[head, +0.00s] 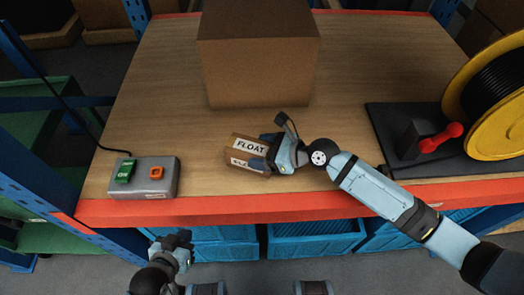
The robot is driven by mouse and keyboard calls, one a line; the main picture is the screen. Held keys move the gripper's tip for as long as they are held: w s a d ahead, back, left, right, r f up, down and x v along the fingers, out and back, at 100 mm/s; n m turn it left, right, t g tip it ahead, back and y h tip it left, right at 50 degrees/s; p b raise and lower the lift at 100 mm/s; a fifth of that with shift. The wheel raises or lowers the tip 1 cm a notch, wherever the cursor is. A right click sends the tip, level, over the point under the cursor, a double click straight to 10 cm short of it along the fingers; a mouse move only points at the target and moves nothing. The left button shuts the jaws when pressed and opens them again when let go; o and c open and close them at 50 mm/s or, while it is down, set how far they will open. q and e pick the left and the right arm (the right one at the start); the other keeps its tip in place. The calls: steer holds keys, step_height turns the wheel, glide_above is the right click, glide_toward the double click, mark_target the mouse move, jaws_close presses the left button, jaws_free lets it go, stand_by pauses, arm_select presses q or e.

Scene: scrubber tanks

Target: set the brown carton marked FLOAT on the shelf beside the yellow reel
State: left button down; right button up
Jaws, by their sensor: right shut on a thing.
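The brown carton marked FLOAT (242,154) is at the front middle of the wooden shelf (160,85), tilted in the picture, with its white label showing. My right gripper (270,152) is shut on its right end and hides that part. I cannot tell whether the carton touches the shelf. The yellow reel (485,125) stands on a dark base at the right. My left gripper (183,240) hangs low in front of the shelf, away from the carton; its fingers are too small and dark to read.
A large brown box (258,60) stands behind the carton. A grey switch box (150,177) with green and orange buttons sits at the front left. A red handle (440,138) juts out before the reel. Blue crates (315,237) are below the shelf. Bare wood lies left of the reel base.

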steer(key=o, duration=1.1)
steer(key=shift+d+r, duration=0.15)
steer(key=shift+r, duration=0.05)
steer(key=v, duration=1.1)
steer(key=shift+s+d+r+p, duration=0.15)
steer(key=shift+s+d+p, duration=0.1)
steer(key=shift+p, duration=0.05)
